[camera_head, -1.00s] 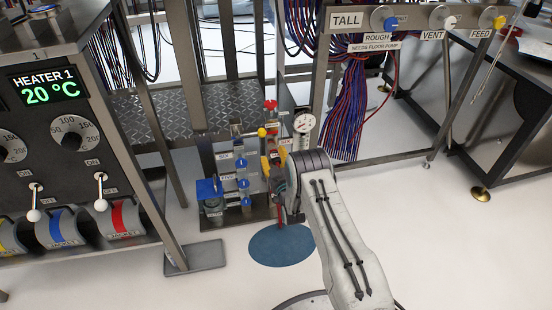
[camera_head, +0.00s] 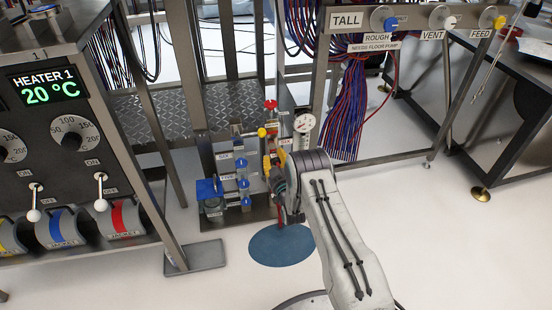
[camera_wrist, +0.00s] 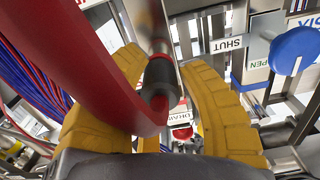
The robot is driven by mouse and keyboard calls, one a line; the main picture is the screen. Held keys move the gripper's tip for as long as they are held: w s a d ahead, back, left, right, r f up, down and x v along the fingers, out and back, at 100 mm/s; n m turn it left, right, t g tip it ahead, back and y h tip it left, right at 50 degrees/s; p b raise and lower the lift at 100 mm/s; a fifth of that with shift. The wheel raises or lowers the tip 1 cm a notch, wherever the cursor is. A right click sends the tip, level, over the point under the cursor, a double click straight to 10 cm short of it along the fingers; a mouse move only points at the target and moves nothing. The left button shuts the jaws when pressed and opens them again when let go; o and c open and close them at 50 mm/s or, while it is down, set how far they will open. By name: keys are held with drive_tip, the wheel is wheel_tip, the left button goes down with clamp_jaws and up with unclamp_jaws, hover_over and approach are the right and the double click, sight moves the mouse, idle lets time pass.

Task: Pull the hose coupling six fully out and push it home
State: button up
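My gripper (camera_wrist: 160,72) has yellow ribbed fingers closed around a dark hose coupling, with the fingertips against its sides. The dark sleeve of the hose coupling (camera_wrist: 159,76) shows between the fingers in the wrist view, in line with a metal pipe above it. A thick red hose (camera_wrist: 75,55) crosses in front and hides part of the left finger. In the head view my gripper (camera_head: 272,166) is at the small valve stand, partly hidden by my wrist. The red hose (camera_head: 279,209) hangs below it. Whether the coupling is seated cannot be told.
A blue knob (camera_wrist: 294,48) and a SHUT label (camera_wrist: 226,43) are close at right in the wrist view. A pressure gauge (camera_head: 304,122) and blue-handled valves (camera_head: 243,183) flank my gripper. The heater cabinet (camera_head: 70,130) stands left. Floor in front is clear.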

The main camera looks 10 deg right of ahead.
sight(277, 163)
clamp_jaws()
drive_tip(key=shift+s+p, duration=1.4)
drive_tip(key=shift+s, duration=1.55)
drive_tip(key=shift+s, duration=1.15)
drive_tip(key=w+b, duration=0.2)
drive_tip(key=shift+w+f, duration=0.15)
drive_tip(key=shift+w, duration=0.25)
drive_tip(key=shift+w+b, duration=0.4)
drive_tip(key=shift+w, duration=0.75)
drive_tip(key=shift+w+r, duration=0.2)
drive_tip(key=shift+w, duration=1.15)
idle(0.4)
